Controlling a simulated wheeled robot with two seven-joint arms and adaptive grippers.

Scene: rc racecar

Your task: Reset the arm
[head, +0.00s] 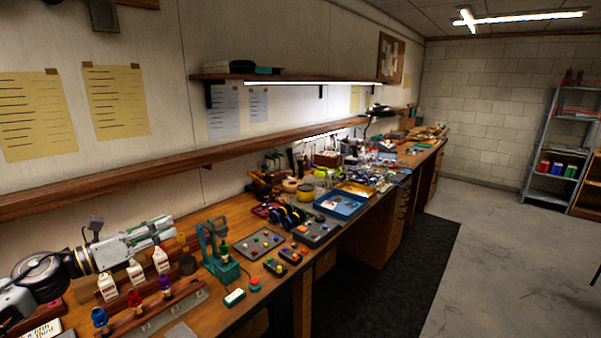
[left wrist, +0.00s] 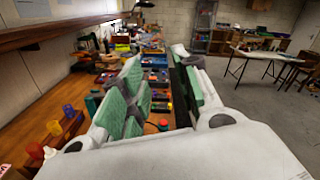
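My left arm comes in from the left in the head view, and my left gripper (head: 164,231) points to the right above the back of the workbench. It has pale grey fingers with green pads. In the left wrist view the two fingers of the left gripper (left wrist: 161,68) stand apart with a clear gap, and nothing is held between them. The wooden workbench (head: 233,210) lies below the gripper. My right gripper is in neither view.
White bottles (head: 160,260) stand under the left gripper. A teal press-like tool (head: 222,266) stands to its right. A grey tray (head: 258,243) and a blue tray (head: 341,213) lie farther along. A wooden shelf (head: 110,181) runs along the wall behind. The floor (head: 480,240) is open at right.

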